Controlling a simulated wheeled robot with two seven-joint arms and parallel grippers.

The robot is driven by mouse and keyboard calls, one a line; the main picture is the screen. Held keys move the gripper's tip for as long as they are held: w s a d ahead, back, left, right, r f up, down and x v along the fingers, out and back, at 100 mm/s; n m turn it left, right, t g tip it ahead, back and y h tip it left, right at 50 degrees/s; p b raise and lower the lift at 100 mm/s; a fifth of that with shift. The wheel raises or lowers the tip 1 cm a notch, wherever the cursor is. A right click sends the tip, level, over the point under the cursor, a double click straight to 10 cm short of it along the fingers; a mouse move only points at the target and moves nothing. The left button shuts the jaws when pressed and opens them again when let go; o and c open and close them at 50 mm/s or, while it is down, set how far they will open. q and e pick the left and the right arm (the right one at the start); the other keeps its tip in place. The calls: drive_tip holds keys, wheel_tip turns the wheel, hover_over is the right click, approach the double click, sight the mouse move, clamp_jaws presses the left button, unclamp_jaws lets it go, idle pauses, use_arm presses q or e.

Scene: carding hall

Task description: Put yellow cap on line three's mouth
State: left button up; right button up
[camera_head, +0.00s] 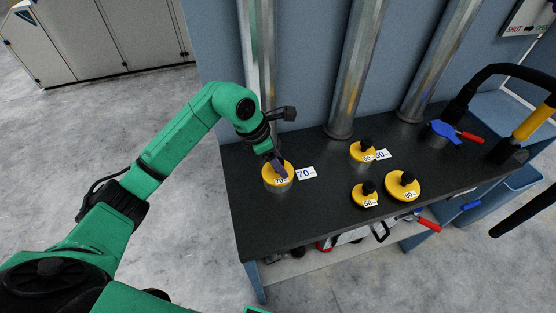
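A yellow cap marked 70 (278,178) sits on a short metal mouth at the left of the dark bench, beside a card reading 70. My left gripper (277,163) is down at its top, and its fingers hide the knob; whether they are closed on it is unclear. A second yellow cap (359,154) marked 60 sits further back near another card. Two more yellow caps, marked 50 (361,198) and 80 (405,192), lie toward the bench's front. At the right, a blue piece with a red handle (470,137) is at a short grey stub (435,139). My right gripper is not visible.
Three metal pipes (355,70) rise behind the dark bench (310,215). A black hose with a yellow section (535,122) stands at the bench's right end. Red- and blue-handled items are below the front edge. The bench's front left is clear.

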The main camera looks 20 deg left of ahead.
use_arm(q)
drive_tip(key=shift+r, duration=0.15)
drive_tip(key=shift+r+p, duration=0.6)
drive_tip(key=shift+p, duration=0.2)
drive_tip(key=b+v, duration=0.2)
drive_tip(key=v, duration=0.9)
drive_tip(key=shift+a+r+b, duration=0.2)
drive_tip(key=shift+r+b, duration=0.1)
drive_tip(key=shift+s, duration=0.2)
